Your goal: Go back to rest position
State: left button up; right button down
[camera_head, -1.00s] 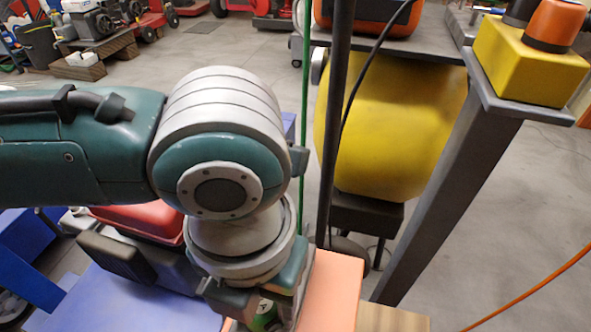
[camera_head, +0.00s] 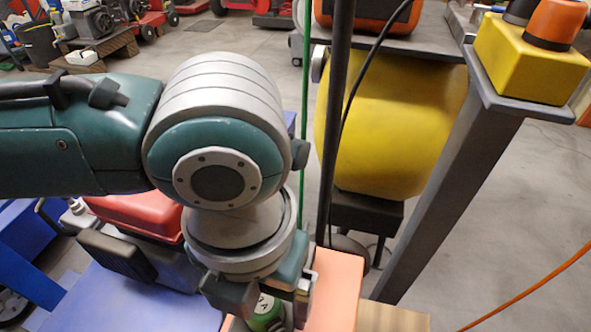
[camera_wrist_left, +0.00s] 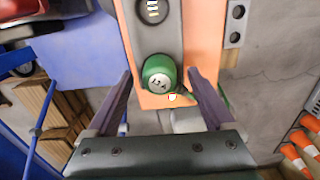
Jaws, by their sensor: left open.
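My left arm comes in from the left in the head view, with the wrist pointing down. My left gripper (camera_wrist_left: 160,76) is open in the left wrist view, its two dark fingers spread apart. A green rounded object with a pale marked face (camera_wrist_left: 159,80) appears between the fingers, with a visible gap on each side. The same green object (camera_head: 265,314) is partly hidden below my wrist in the head view. It is by an orange panel (camera_head: 335,285), which also shows in the left wrist view (camera_wrist_left: 203,40). My right gripper is not in view.
A dark post stands close right of my wrist, in front of a yellow tank (camera_head: 395,130). A slanted dark frame leg (camera_head: 450,190) is further right. A blue surface (camera_head: 130,305) and a red case (camera_head: 135,213) lie below my forearm. Open floor is at right.

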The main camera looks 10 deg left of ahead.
pick_arm(q)
notch_tip(320, 180, up, 9)
jog(key=p, duration=0.2)
jog(key=shift+d+p, duration=0.1)
jog(key=shift+p, duration=0.25)
jog(key=s+d+r+n+t+h+p, duration=0.25)
jog(key=d+r+n+h+p, duration=0.3)
jog(key=r+n+p, duration=0.7)
jog(key=s+a+r+n+t+y+p, duration=0.1)
jog(key=s+a+r+n+y+p, duration=0.3)
jog(key=a+n, duration=0.55)
jog(key=s+a+r+n+y+p, duration=0.15)
jog(key=a+r+n+p, duration=0.45)
jog(key=n, duration=0.7)
notch_tip(320, 180, up, 34)
jog(key=p, duration=3.5)
jog(key=shift+a+r, duration=0.2)
jog(key=shift+a, duration=0.15)
